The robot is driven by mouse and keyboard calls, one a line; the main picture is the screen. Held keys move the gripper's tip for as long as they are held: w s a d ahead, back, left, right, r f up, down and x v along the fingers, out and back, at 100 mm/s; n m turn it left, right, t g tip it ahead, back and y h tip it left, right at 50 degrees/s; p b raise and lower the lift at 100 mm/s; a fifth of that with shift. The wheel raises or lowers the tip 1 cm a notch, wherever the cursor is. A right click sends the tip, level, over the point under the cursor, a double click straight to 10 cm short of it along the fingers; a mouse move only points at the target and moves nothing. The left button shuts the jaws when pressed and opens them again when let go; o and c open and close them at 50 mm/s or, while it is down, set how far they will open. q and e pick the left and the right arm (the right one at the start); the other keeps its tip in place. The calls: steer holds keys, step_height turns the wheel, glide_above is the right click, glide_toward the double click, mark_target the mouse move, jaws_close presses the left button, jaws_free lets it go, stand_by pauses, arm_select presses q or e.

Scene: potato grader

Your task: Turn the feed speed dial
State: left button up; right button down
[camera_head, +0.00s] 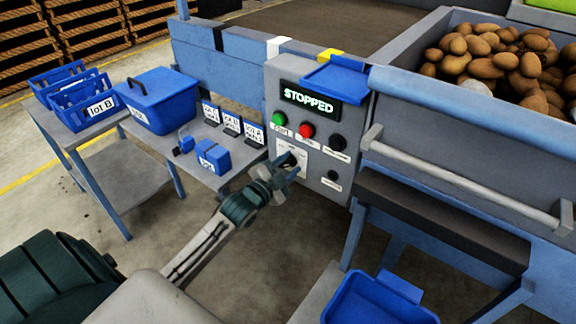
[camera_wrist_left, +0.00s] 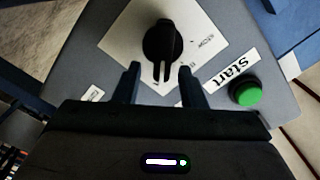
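The feed speed dial (camera_head: 291,158) is a black pointer knob on a white plate, on the grey control panel (camera_head: 311,190). In the left wrist view the dial (camera_wrist_left: 163,38) stands just beyond the fingertips, its bar pointing down toward my gripper. My left gripper (camera_head: 280,176) is at the panel in front of the dial and partly covers its plate. In the left wrist view the left gripper (camera_wrist_left: 161,69) has its two fingers apart with nothing between them; the dial's lower end is near the gap. My right gripper is out of view.
A green Start button (camera_head: 278,119) and a red button (camera_head: 307,130) sit above the dial; a black knob (camera_head: 338,143) is to their right. The lit display (camera_head: 309,99) reads STOPPED. A side table with blue boxes (camera_head: 213,156) stands left. A rail (camera_head: 460,180) runs right.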

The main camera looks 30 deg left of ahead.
arm_select(q)
steer(key=shift+s, duration=0.5)
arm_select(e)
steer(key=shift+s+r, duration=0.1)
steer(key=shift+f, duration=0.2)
arm_select(q)
steer(key=s, duration=0.9)
steer(key=shift+s+a+b, duration=0.3)
steer(key=shift+s+a, duration=0.1)
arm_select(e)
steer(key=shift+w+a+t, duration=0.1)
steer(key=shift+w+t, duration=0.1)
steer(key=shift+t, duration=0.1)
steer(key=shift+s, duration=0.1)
